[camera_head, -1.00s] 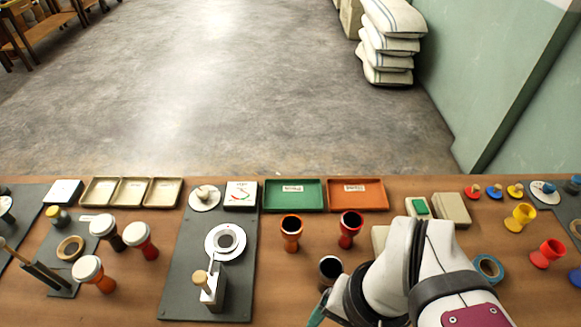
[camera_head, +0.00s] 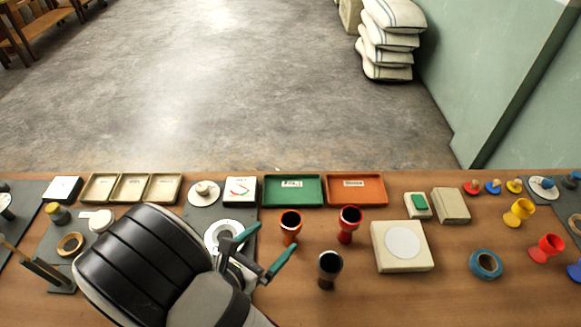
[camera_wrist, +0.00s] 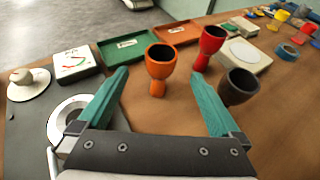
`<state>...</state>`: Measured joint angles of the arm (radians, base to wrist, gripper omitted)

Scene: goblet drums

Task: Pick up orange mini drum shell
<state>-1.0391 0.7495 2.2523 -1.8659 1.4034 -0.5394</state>
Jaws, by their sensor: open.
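The orange mini drum shell (camera_head: 291,227) is a small goblet shape with a dark open top, standing upright on the wooden bench. In the wrist view the orange shell (camera_wrist: 159,66) stands upright ahead, between the lines of my two green-tipped fingers. My gripper (camera_head: 266,250) is open and empty, to the lower left of the orange shell in the head view. In the wrist view my gripper (camera_wrist: 157,104) shows its fingers spread wide, short of the shell.
A red shell (camera_head: 348,225) and a dark brown shell (camera_head: 329,270) stand right of the orange one. Green (camera_head: 293,200) and orange (camera_head: 357,198) trays lie behind. A white disc fixture (camera_head: 223,226) is partly hidden by my arm. A cream block (camera_head: 402,263) sits right.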

